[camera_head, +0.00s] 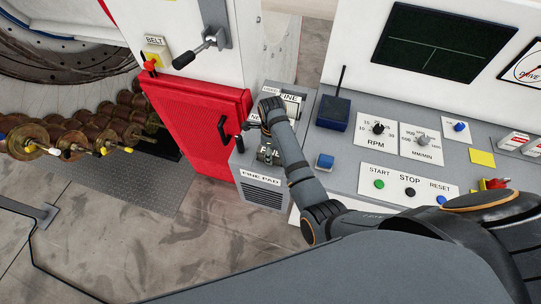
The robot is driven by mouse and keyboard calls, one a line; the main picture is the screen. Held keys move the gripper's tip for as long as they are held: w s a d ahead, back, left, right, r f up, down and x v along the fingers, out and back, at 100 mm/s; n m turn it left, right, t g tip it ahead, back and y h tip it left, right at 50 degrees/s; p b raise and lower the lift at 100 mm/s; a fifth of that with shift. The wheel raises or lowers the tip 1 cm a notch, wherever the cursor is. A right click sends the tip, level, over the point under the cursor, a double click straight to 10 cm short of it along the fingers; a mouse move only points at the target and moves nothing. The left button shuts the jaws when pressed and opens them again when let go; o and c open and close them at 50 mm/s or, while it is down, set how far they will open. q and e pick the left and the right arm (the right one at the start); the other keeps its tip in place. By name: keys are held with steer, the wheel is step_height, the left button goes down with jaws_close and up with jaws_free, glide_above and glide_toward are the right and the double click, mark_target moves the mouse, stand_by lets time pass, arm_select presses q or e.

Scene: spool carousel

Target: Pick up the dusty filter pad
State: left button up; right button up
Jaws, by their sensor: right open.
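My right arm reaches in from the right over a grey unit (262,190) labelled "FINE PAD" on its front. My right gripper (267,153) is over the top of this unit, small and partly covered by my own arm, with its jaws open. I cannot make out a dusty filter pad; the arm hides part of the unit's top. Labels reading "FINE" and, partly covered, "USED" and "NEW" show at the back of the unit. My left gripper is not in view.
A red cabinet door (195,125) with a black handle stands left of the unit. A control panel (345,180) with knobs, buttons and a dark blue radio (333,112) lies to the right. Brown spools (75,140) are at the far left. The floor in front is open.

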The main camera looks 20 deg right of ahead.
steer(key=shift+s+a+r, duration=0.15)
steer(key=shift+s, duration=0.15)
steer(key=shift+c, duration=0.3)
steer(key=shift+s+a+r, duration=0.25)
steer(key=shift+s+a, duration=0.05)
steer(key=shift+s, duration=0.05)
steer(key=c, duration=0.5)
steer(key=shift+c, duration=1.1)
steer(key=shift+w+d+f, duration=0.1)
steer(key=shift+w+d, duration=0.05)
steer(key=shift+w, duration=0.05)
steer(key=shift+c, duration=1.3)
steer(key=shift+f, duration=0.1)
jaws_close()
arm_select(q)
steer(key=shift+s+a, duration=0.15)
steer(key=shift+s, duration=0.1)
arm_select(e)
steer(key=shift+s, duration=0.1)
